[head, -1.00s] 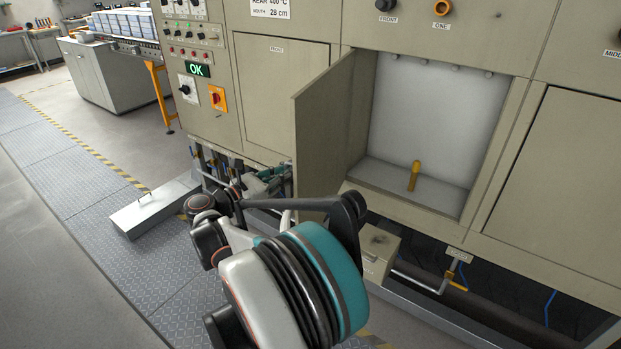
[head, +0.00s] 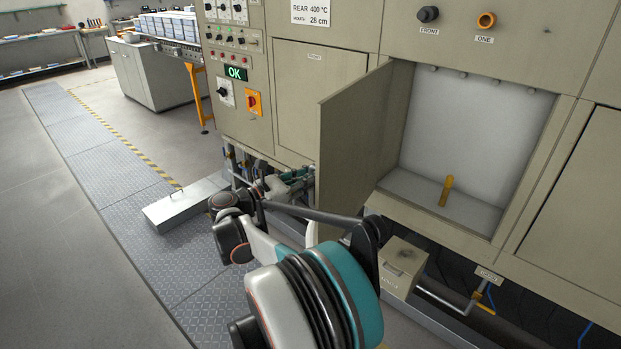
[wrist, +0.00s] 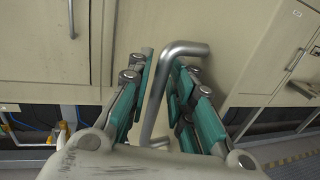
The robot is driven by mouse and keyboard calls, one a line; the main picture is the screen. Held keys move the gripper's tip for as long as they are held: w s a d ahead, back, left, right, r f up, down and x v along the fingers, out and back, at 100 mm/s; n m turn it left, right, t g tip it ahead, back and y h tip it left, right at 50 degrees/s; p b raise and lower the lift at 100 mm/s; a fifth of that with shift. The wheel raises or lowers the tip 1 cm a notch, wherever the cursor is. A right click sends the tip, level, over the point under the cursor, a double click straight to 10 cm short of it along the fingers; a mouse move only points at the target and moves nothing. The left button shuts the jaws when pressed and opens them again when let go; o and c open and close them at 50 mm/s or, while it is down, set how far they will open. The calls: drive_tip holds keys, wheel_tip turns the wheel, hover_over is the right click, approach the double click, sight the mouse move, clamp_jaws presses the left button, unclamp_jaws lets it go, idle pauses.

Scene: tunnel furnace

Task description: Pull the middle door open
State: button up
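A beige furnace door (head: 348,145) stands swung open, hinged at the left of a pale chamber (head: 470,130). No label naming this door is readable. My gripper (head: 288,182) is at the outer side of the door, partly hidden by my arm. In the wrist view, my gripper (wrist: 160,95) has its teal fingers apart, one on each side of a grey metal bar handle (wrist: 158,100). A gap shows between the left finger and the bar; the right finger is close, and contact is unclear.
A closed panel (head: 315,95) is to the left and another panel (head: 585,195) to the right. A small box (head: 403,265) and pipes sit below the opening. A metal box (head: 185,208) lies on the floor plates. The aisle at left is clear.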

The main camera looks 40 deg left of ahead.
drive_tip(key=v, duration=1.2)
idle(0.4)
